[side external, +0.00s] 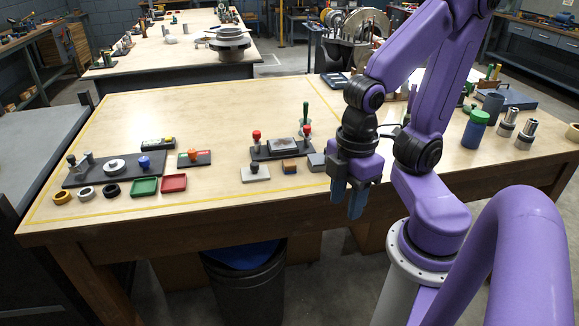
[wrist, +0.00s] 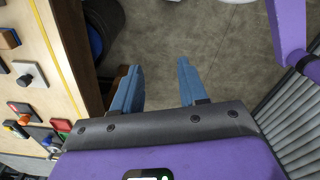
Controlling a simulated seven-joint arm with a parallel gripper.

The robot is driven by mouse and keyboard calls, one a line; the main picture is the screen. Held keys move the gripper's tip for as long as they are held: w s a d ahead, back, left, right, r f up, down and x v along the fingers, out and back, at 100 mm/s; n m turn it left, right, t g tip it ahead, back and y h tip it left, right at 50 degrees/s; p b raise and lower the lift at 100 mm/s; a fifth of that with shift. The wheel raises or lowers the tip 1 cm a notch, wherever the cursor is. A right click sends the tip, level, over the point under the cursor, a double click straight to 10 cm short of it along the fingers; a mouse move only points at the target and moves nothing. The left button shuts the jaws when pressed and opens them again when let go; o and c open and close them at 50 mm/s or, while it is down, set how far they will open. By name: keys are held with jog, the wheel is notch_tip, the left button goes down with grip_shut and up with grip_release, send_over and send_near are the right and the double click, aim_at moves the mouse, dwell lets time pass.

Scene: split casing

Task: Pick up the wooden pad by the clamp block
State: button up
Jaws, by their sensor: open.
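The wooden pad (side external: 291,166) is a small brown block with a dark top. It lies on the table near the front edge, between a pale plate with a black knob (side external: 255,173) and a grey block (side external: 317,161). Behind it is a dark clamp fixture with two red knobs (side external: 283,147). In the wrist view, a brown, dark-topped block that looks like the pad (wrist: 9,39) is at the left edge. My gripper (side external: 347,207) is open and empty, to the right of the pad. The wrist view shows its blue fingers (wrist: 160,68) apart over the floor, off the table edge.
A green-handled tool (side external: 305,117) stands behind the fixture. Green and red trays (side external: 174,183), rings and another dark fixture (side external: 113,168) are further left. A green-capped bottle (side external: 475,130) and metal cylinders are on the right. A black bin (side external: 244,285) stands below the table edge.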

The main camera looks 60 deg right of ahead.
jog(key=o, duration=0.5)
jog(key=shift+w, duration=0.1)
jog(key=w+d+r+m, duration=0.1)
jog(key=w+d+r, duration=0.1)
jog(key=w, duration=0.6)
jog(key=w+d+r+m, duration=0.1)
jog(key=w+d+r, duration=0.15)
jog(key=w, duration=0.55)
jog(key=m, duration=0.2)
send_over(289, 162)
jog(key=f, duration=1.1)
jog(key=shift+s+d, duration=0.1)
jog(key=shift+d, duration=0.1)
jog(key=shift+a+f, duration=0.15)
jog(key=shift+f, duration=2.6)
